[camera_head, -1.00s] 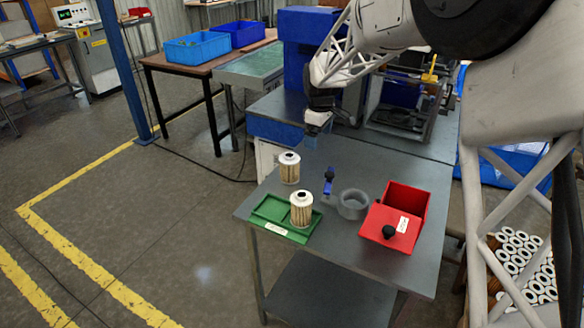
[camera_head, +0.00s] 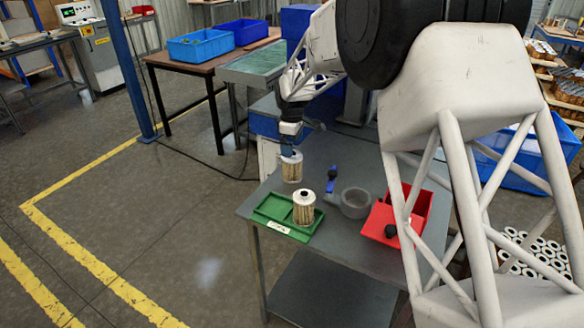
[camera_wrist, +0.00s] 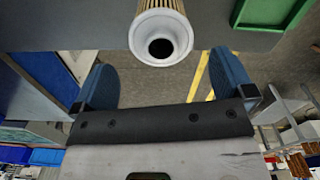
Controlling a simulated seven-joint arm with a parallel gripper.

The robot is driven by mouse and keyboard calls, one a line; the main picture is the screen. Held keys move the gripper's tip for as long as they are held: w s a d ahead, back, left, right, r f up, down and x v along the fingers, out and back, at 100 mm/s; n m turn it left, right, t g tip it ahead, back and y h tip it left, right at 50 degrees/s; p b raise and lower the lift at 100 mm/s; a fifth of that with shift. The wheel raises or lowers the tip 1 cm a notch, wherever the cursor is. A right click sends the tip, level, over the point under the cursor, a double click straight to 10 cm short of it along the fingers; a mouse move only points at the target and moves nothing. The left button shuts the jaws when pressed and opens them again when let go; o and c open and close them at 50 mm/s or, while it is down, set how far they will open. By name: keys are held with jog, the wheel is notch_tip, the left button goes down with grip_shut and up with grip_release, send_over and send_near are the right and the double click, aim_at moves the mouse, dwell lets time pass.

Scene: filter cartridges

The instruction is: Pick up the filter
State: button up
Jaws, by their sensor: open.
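One filter (camera_head: 292,172), a pleated cream cylinder with a pale cap, stands upright on the bare grey table near its back left edge. A second filter (camera_head: 304,209) stands upright in the green tray (camera_head: 271,206). My gripper (camera_head: 290,149) is over the first filter, close to its top, and partly hides its cap. In the wrist view my gripper (camera_wrist: 161,62) is open, with blue fingers apart. The first filter's (camera_wrist: 161,38) pale cap with its dark hole shows between and beyond the fingertips. I cannot tell whether anything touches.
A blue-handled tool (camera_head: 331,178), a grey ring (camera_head: 354,202) and a red box (camera_head: 416,203) are on the table to the right. My arm hides part of the box. The green tray also shows in the wrist view (camera_wrist: 272,12).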

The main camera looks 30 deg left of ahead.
aim_at(292, 160)
jog(key=shift+f, duration=1)
jog(key=shift+f, duration=0.1)
jog(key=shift+f, duration=2.5)
jog(key=c, duration=0.9)
jog(key=shift+r, duration=0.1)
jog(key=shift+r, duration=4.95)
jog(key=shift+d, duration=0.1)
